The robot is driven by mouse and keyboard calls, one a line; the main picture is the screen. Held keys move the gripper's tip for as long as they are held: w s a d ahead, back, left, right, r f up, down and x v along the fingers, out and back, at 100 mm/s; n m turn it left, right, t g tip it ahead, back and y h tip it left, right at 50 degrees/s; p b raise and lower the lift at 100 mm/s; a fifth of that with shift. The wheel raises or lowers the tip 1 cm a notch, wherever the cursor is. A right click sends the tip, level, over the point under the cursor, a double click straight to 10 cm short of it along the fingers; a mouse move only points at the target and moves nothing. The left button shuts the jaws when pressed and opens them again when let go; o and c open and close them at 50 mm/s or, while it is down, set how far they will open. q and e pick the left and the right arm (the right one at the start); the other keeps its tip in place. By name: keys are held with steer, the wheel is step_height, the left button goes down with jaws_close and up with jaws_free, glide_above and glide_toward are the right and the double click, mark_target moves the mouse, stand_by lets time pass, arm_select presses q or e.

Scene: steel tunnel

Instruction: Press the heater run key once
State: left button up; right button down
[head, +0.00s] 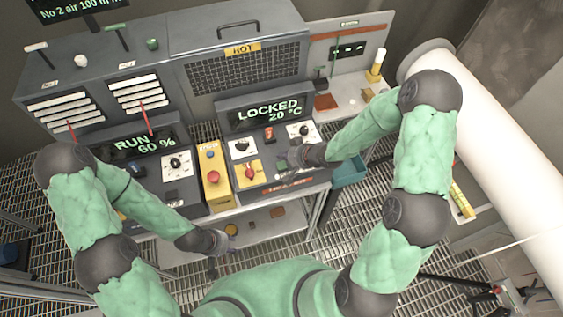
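The heater panel (262,185) stands in the middle, with a reddish label strip on its front edge. Its display (268,112) reads LOCKED 20 °C. A small dark green key (281,163) sits on the panel; its lettering is too small to read. My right gripper (287,175) is low over the panel's right part, beside the green key; I cannot tell whether it touches anything. Its fingers are too small and dark to judge. My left gripper (212,268) hangs in front of the bench, away from the panel; its finger state is unclear.
The panel also has white dials (242,147), a red switch (269,133) and a red knob on a yellow plate (250,173). A yellow box with a red button (213,177) stands left of it. The left display (143,144) reads RUN 60 %. A white duct (500,130) runs at right.

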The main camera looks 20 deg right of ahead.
steer(key=shift+r+p, duration=0.85)
steer(key=shift+r, duration=0.35)
steer(key=shift+f, duration=0.1)
